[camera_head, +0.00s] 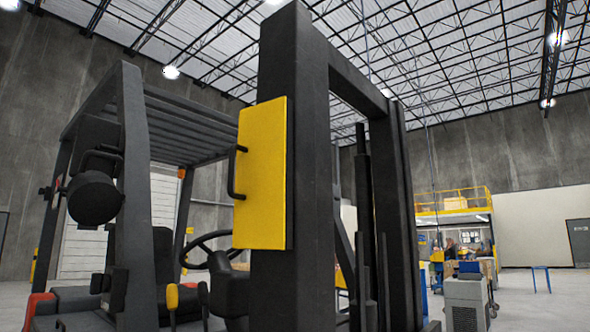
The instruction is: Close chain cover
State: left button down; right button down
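The yellow chain cover (262,175) is a flat upright panel on the dark mast (310,220) of a forklift, near the middle of the view. A black handle (234,172) stands out at its left edge. The panel's left edge reaches out past the left side of the mast post. Its right edge lies along a dark strip on the post. From this angle I cannot tell how far the cover stands open. Neither of my grippers is in view.
The forklift's overhead guard (165,120), steering wheel (212,248) and seat (165,260) are to the left, behind the mast. A grey cart (465,300) stands at lower right. Open floor (545,305) lies at far right.

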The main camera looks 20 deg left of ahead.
aim_at(259, 195)
jog(key=z, duration=0.6)
jog(key=i, duration=0.75)
jog(key=u, duration=2.25)
